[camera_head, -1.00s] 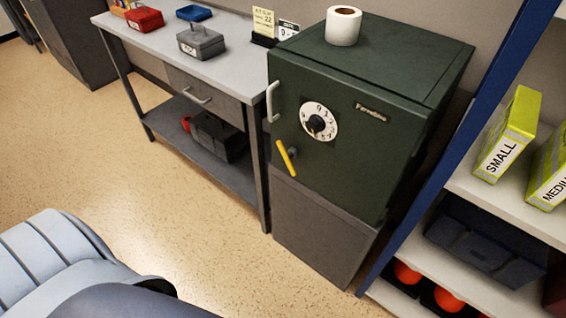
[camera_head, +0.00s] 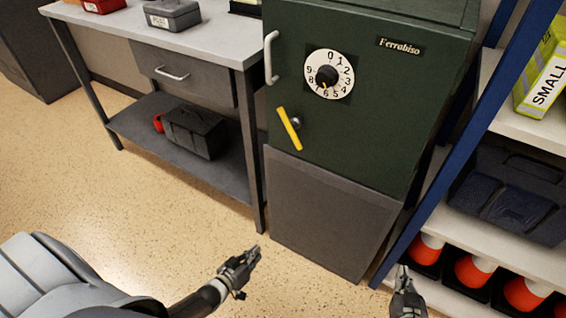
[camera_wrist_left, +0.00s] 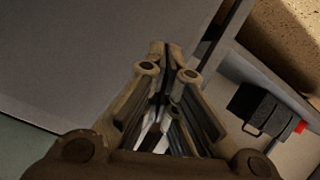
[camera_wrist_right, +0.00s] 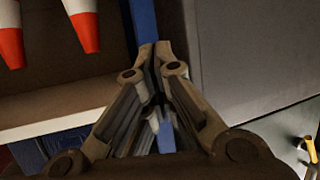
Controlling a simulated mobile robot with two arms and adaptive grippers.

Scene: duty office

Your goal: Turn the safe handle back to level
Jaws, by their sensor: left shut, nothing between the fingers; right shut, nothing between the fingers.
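The dark green safe (camera_head: 350,140) stands on a grey base (camera_head: 330,210) in the head view. Its yellow handle (camera_head: 289,128) is tilted, upper end to the left and lower end to the right, on a round hub. The white dial (camera_head: 328,74) is above it, and a pale pull bar (camera_head: 271,57) is at the door's left edge. The yellow handle also shows at the right edge of the right wrist view (camera_wrist_right: 310,149). My left gripper (camera_head: 254,252) is shut and empty, below and left of the handle. My right gripper (camera_head: 403,270) is shut and empty, low by the blue shelf post.
A grey workbench (camera_head: 135,30) with a drawer stands left of the safe, a dark toolbox (camera_head: 193,132) on its lower shelf. A blue-posted shelf (camera_head: 478,110) with orange cones (camera_head: 475,271) stands right. Open floor (camera_head: 150,225) lies in front.

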